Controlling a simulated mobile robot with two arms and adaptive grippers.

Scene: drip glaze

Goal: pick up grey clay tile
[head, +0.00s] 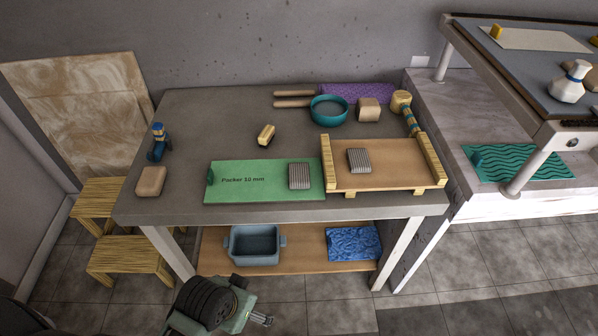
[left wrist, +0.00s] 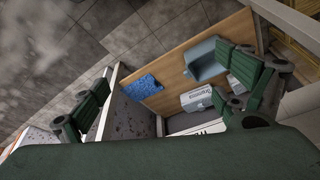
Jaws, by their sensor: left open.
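Two grey ribbed tiles show in the head view. One grey tile (head: 299,176) lies on the right part of the green mat (head: 240,195). The other grey tile (head: 359,160) lies on the tan board (head: 400,178) between two wooden rails. My left gripper (head: 262,319) is low in front of the table, below its top and well apart from both tiles. In the left wrist view its fingers (left wrist: 168,82) are spread wide with nothing between them. The tiles do not show in that view. My right gripper is not in view.
The grey table (head: 200,120) also holds a teal bowl (head: 329,109), a beige block (head: 368,109), a yellow-topped block (head: 266,135) and a brownish block (head: 151,181). The lower shelf (head: 300,262) has a blue-grey tub (head: 254,245) and blue cloth (head: 353,243). A raised platform stands right.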

